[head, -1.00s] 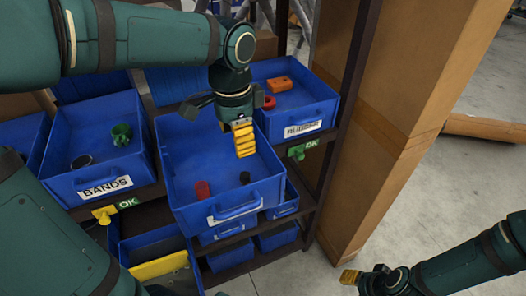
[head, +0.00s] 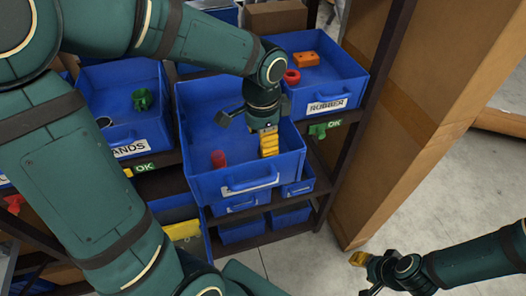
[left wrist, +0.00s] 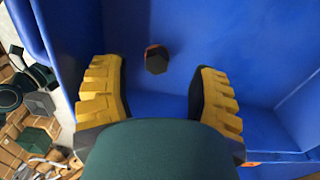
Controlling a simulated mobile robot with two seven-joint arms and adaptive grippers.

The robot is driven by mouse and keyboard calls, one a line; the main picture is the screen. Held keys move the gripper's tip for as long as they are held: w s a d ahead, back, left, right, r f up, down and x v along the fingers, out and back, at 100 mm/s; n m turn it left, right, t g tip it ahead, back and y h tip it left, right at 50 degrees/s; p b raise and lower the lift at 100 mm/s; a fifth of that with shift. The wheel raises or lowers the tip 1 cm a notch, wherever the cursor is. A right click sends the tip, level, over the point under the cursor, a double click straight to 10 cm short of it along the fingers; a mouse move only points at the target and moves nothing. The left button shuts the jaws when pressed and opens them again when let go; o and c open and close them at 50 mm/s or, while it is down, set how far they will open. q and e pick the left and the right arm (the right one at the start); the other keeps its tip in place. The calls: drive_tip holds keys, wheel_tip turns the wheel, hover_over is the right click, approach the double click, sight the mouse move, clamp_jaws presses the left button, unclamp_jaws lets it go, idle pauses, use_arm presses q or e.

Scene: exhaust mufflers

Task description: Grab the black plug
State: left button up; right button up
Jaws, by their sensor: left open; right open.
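The black plug (left wrist: 156,62) is a small dark piece with a brownish edge on the blue floor of the middle bin (head: 240,182). In the left wrist view it shows between and slightly beyond the yellow-padded fingertips. My left gripper (left wrist: 159,75) is open and points down into the bin, with nothing between its fingers. My right gripper (head: 362,272) is open and empty over the floor at lower right.
Bin walls surround the left gripper. The left bin (head: 130,149) holds a green piece (head: 142,99). A cardboard box (head: 425,110) stands right of the rack.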

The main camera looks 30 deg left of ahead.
use_arm(q)
wheel_tip(320, 180, down, 4)
drive_tip(key=shift+s+d+r, duration=0.1)
drive_tip(key=shift+d+r, duration=0.05)
clamp_jaws()
